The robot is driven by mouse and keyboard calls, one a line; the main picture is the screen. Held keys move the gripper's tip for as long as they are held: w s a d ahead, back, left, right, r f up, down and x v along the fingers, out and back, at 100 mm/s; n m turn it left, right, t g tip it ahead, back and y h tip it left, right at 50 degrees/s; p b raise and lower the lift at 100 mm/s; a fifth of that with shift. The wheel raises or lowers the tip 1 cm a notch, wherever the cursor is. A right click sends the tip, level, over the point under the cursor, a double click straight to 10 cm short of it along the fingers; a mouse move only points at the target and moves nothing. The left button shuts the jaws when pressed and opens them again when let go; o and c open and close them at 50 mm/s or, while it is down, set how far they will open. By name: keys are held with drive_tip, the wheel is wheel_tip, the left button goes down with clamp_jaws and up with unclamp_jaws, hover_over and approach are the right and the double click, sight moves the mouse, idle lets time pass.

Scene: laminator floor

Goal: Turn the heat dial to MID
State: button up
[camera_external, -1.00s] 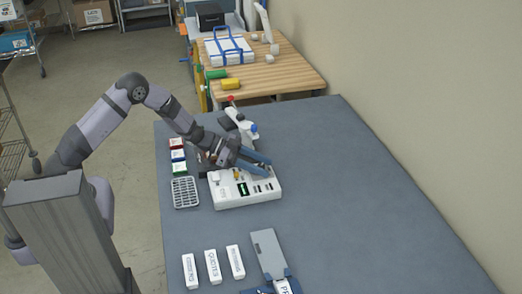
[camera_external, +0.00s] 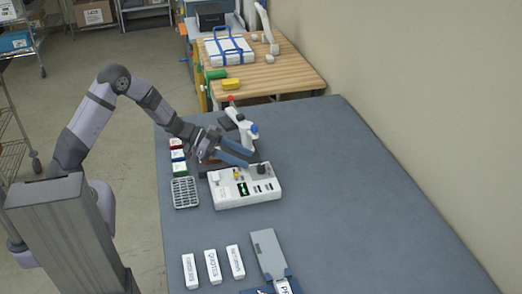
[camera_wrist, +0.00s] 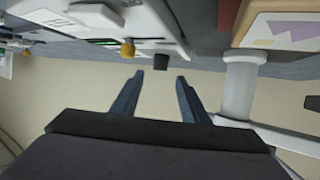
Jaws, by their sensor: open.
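The white laminator-like box (camera_external: 232,200) stands on the blue-grey table, with a small green display, several dark slots and a yellow knob (camera_external: 237,174) on top. A black round knob (camera_external: 261,169), likely the heat dial, stands at its back right corner; its setting and labels are too small to read. My gripper (camera_external: 252,159) is open and empty, its blue fingers just behind and above the box, apart from the black knob. In the wrist view my open fingers (camera_wrist: 161,78) frame empty space, with the black knob (camera_wrist: 161,63) ahead of them and the yellow knob (camera_wrist: 127,48) to its left.
A white stand with a blue knob (camera_external: 252,129) is close behind my gripper. A grey grid tray (camera_external: 185,193) and small coloured boxes (camera_external: 179,168) lie left of the white box. Labelled white blocks (camera_external: 212,266) lie at the front. The table's right side is clear.

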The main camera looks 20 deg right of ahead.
sight(260, 165)
drive_tip(key=shift+s+f, duration=0.15)
drive_tip(key=shift+s, duration=0.2)
drive_tip(key=shift+m+g, duration=0.7)
drive_tip(key=shift+m, duration=0.1)
drive_tip(key=s+r+b, duration=0.1)
drive_tip(key=s, duration=0.2)
drive_tip(key=s+d+r+b, duration=0.1)
drive_tip(key=s+b, duration=0.1)
drive_tip(key=s, duration=0.1)
drive_tip(key=s+r+b, duration=0.1)
drive_tip(key=s, duration=0.2)
drive_tip(key=shift+s+d+r, duration=0.1)
drive_tip(key=shift+d+r, duration=0.1)
drive_tip(key=shift+d, duration=0.05)
drive_tip(key=shift+a+r+n+t+h+b, duration=0.1)
drive_tip(key=shift+r+n+t+h+b, duration=0.25)
drive_tip(key=shift+n+t+h, duration=0.35)
drive_tip(key=w+f+n+t, duration=0.1)
drive_tip(key=w, duration=0.1)
drive_tip(key=w+a+f+n+t, duration=0.1)
drive_tip(key=w+n+t, duration=0.1)
drive_tip(key=w, duration=0.1)
drive_tip(key=w+a+f+n+t, duration=0.1)
drive_tip(key=w+n+t, duration=0.1)
drive_tip(key=shift+w+f, duration=0.2)
drive_tip(key=shift+f, duration=0.25)
drive_tip(key=shift+p+x, duration=0.75)
drive_tip(key=shift+x, duration=2.9)
